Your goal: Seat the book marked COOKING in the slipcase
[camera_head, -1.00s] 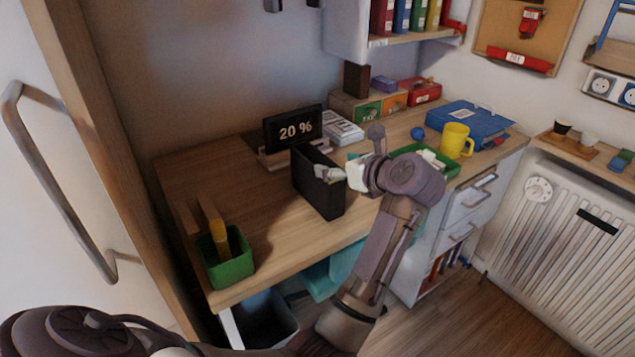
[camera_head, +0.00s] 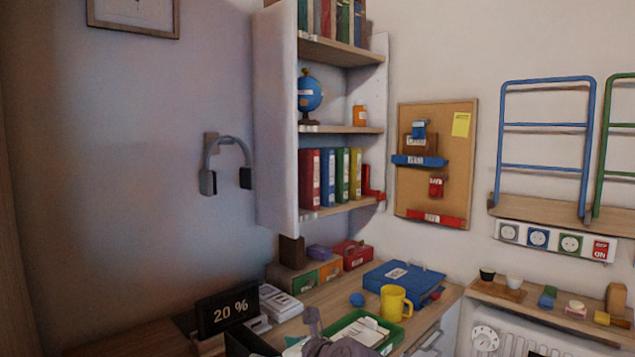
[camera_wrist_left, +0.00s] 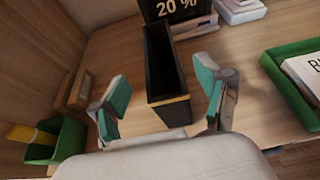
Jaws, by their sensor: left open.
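The black slipcase (camera_wrist_left: 168,72) stands upright on the desk in the left wrist view, its open top showing a dark inside. In the head view only its upper part (camera_head: 248,345) shows at the bottom edge. My left gripper (camera_wrist_left: 160,92) is open, its two teal-padded fingers apart on either side of the slipcase's near end. No gap or contact can be judged for certain. In the head view the fingers are mostly cut off. I cannot read COOKING on any book, so I cannot tell which one it is. My right gripper is not in view.
A green tray (camera_wrist_left: 283,88) lies right of the slipcase, a green bin (camera_wrist_left: 70,140) left. A display (camera_head: 228,310) stands behind. A yellow mug (camera_head: 393,303) and blue binder (camera_head: 400,278) are farther right. Coloured binders (camera_head: 327,178) and upper books (camera_head: 328,20) fill wall shelves.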

